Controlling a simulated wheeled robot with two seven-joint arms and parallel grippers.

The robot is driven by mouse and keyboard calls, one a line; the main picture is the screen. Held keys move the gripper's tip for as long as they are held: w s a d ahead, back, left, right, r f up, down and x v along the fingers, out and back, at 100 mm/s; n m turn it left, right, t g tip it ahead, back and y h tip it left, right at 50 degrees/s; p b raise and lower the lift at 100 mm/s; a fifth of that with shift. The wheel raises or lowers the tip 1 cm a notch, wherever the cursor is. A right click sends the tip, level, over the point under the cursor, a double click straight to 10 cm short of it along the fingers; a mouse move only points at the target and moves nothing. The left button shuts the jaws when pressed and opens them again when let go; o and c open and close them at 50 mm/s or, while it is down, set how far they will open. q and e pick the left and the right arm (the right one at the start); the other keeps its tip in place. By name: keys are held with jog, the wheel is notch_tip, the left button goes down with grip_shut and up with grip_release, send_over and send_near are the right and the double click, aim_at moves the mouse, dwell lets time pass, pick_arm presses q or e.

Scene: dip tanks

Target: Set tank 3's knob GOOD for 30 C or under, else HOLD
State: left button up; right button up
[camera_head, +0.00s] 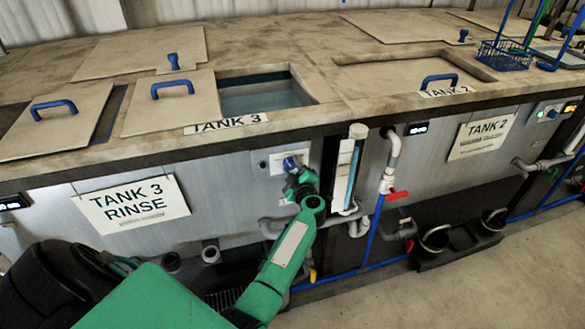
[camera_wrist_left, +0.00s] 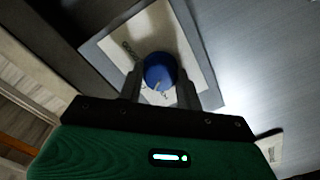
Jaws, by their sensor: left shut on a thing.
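The blue knob (camera_head: 290,163) of tank 3 sits on a pale plate (camera_head: 274,163) on the tank's grey front. My left gripper (camera_head: 297,176) is shut on the knob. In the left wrist view the knob (camera_wrist_left: 159,70) is between the two fingers, with a white mark low on its face. Lettering that seems to read GOOD shows on its plate (camera_wrist_left: 127,50) at upper left; other lettering is partly hidden by the fingers. A sign (camera_head: 132,206) reads TANK 3 RINSE. I cannot read a temperature. My right gripper is not in view.
A sight tube (camera_head: 346,175) stands just right of the knob. Pipes with a red valve handle (camera_head: 397,195) are further right. Small dark displays (camera_head: 14,202) (camera_head: 416,128) are too small to read. Tank 3's opening (camera_head: 262,95) is partly uncovered, its lid (camera_head: 172,103) beside it.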

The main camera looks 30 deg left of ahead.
pick_arm(q)
jog(key=n, duration=0.3)
jog(key=shift+f, duration=0.15)
jog(key=shift+n, duration=0.9)
jog(key=shift+b, duration=0.3)
jog(key=o, duration=1)
jog(key=shift+d, duration=0.1)
